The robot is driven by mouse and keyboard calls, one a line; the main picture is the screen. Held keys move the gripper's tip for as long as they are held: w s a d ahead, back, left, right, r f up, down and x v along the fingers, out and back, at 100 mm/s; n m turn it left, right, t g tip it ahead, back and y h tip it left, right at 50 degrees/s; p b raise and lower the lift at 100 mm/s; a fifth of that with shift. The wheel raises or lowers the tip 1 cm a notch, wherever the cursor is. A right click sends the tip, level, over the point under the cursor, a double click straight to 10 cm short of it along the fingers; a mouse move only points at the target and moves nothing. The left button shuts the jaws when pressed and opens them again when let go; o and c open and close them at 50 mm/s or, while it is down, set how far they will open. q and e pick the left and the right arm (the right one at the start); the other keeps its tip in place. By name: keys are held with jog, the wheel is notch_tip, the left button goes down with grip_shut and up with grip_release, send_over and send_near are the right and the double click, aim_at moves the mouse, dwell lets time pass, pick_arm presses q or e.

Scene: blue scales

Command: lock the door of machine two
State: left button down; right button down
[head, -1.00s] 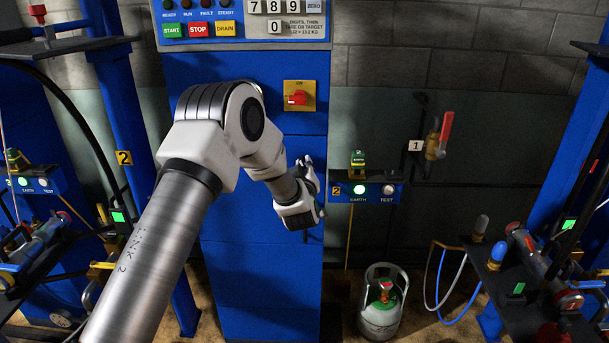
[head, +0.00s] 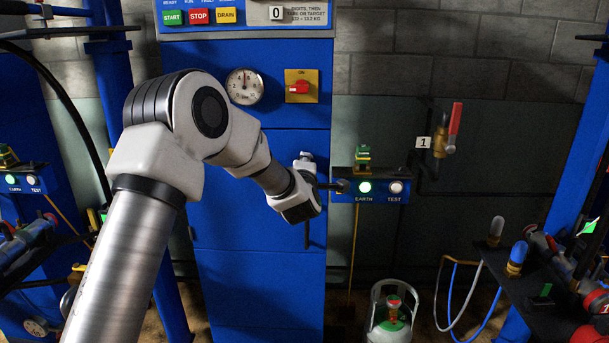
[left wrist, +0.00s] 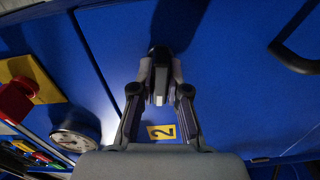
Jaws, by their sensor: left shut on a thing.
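Machine two is the tall blue cabinet (head: 255,285) in the middle of the head view. Its blue door (left wrist: 105,55) and yellow number 2 label (left wrist: 161,132) show in the left wrist view. My left gripper (head: 328,187) is at the door's right side, and my arm covers part of the door. In the left wrist view my left gripper (left wrist: 160,85) is shut on a small dark piece (left wrist: 159,54) standing out from the door. Its shape is mostly hidden by the fingers, so I cannot tell how it is turned. My right gripper is not in view.
A dark pull handle (head: 307,236) is below my gripper. A red rotary switch (head: 299,87) and a gauge (head: 244,86) are above. An EARTH/TEST box (head: 370,189) is close at the right. A gas cylinder (head: 390,315) stands on the floor.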

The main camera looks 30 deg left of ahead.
pick_arm(q)
jog(key=shift+f+n+b, duration=0.15)
jog(key=shift+n+b, duration=0.7)
jog(key=shift+n, duration=0.15)
jog(key=c, duration=1.2)
grip_release()
jog(key=shift+o, duration=0.2)
jog(key=v, duration=1.2)
